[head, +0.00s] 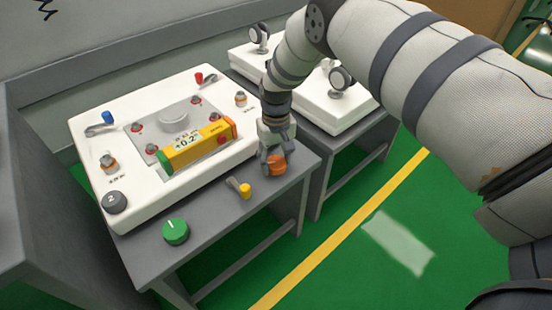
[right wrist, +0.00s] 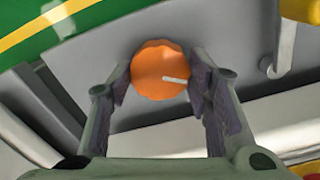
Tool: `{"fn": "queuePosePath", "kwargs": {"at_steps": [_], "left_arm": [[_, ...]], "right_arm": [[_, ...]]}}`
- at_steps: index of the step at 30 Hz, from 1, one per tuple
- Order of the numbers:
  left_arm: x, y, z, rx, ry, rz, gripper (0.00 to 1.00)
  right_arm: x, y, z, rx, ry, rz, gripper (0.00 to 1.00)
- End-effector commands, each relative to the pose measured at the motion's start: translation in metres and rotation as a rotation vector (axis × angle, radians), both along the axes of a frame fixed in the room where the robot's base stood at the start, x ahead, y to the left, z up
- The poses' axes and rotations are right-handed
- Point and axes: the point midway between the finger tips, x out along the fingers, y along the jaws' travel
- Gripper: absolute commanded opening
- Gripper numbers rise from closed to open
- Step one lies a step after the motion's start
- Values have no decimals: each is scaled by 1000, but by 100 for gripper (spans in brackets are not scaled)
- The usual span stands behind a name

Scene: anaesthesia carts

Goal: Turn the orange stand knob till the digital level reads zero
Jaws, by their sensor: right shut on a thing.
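The orange stand knob (head: 277,165) is at the right front of the grey stand. My right gripper (head: 270,155) reaches down onto it. In the right wrist view, the orange knob (right wrist: 158,72) has a white pointer line toward the right, and the fingers of my right gripper (right wrist: 160,85) are shut on its two sides. The yellow digital level (head: 198,146) lies on the white panel, and its display appears to read +0.2, with small digits. My left gripper is not in view.
A green knob (head: 176,231) and a yellow-handled lever (head: 244,189) are on the stand's front part. The white panel (head: 82,142) carries several small knobs and levers, and a dark knob marked 2 (head: 115,202). A second cart (head: 345,113) with white units stands behind to the right.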

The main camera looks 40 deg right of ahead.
Motion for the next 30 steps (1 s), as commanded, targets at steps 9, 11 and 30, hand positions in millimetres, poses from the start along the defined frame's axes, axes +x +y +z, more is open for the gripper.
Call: {"fn": "queuePosePath", "kwargs": {"at_steps": [9,11,30], "left_arm": [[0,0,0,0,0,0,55],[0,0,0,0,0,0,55],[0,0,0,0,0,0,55]], "right_arm": [[-1,0,-1,1,4,7,18],[-1,0,-1,1,4,6,18],[1,0,34,0,-2,6,66]]}}
